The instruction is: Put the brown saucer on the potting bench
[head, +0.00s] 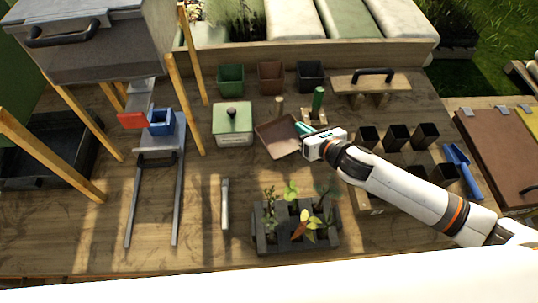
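The brown saucer (274,138), a shallow square dish, is turned at an angle over the middle of the wooden potting bench (197,225). My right gripper (302,131) reaches in from the right and its teal fingers meet the saucer's right edge. It appears shut on that edge, though the fingertips are small and partly hidden. Whether the saucer's underside touches the bench is hard to tell. My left gripper is not in view.
A green tin (233,121) stands close left of the saucer, a green-handled tool (318,102) just behind. A dark planter tray (268,240) with seedlings is in front. Black pots (397,137) stand right. Bare bench lies at front left.

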